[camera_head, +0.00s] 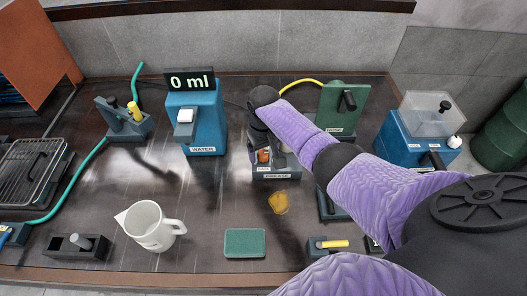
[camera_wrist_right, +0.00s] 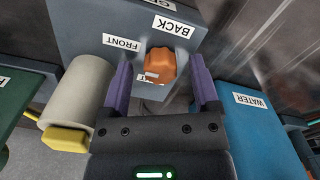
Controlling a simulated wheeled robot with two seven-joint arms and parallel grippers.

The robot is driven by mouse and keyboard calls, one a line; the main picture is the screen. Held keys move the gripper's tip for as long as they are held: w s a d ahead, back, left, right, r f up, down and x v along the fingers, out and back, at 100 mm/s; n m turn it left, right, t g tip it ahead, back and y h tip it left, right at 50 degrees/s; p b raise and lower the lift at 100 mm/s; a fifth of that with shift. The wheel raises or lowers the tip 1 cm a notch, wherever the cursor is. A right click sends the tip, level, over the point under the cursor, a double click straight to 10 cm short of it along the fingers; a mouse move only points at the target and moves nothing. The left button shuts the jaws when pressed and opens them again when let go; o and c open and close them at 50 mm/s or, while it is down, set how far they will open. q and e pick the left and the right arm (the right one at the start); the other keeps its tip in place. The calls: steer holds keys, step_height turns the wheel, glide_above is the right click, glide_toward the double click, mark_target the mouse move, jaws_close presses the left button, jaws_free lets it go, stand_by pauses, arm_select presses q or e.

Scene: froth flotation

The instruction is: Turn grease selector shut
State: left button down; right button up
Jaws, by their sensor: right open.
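The grease selector is an orange knob (camera_wrist_right: 160,66) on a grey box (camera_wrist_right: 85,22) with FRONT and BACK labels. In the head view the knob (camera_head: 263,156) shows small on the grey unit (camera_head: 268,172) labelled GREASE, mostly under my right arm. My right gripper (camera_wrist_right: 161,75) is open, with one purple finger on each side of the knob. Gaps show between the fingers and the knob, so it is not clamped. A small label below the knob is partly covered. My left gripper is not in view.
The blue WATER dispenser (camera_head: 204,128) with a 0 ml display stands left of the grease unit. A green unit (camera_head: 340,108) and a blue box with a clear lid (camera_head: 410,140) stand to the right.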

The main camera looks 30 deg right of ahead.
steer(key=shift+w, duration=0.1)
steer(key=shift+c, duration=1.2)
jaws_close()
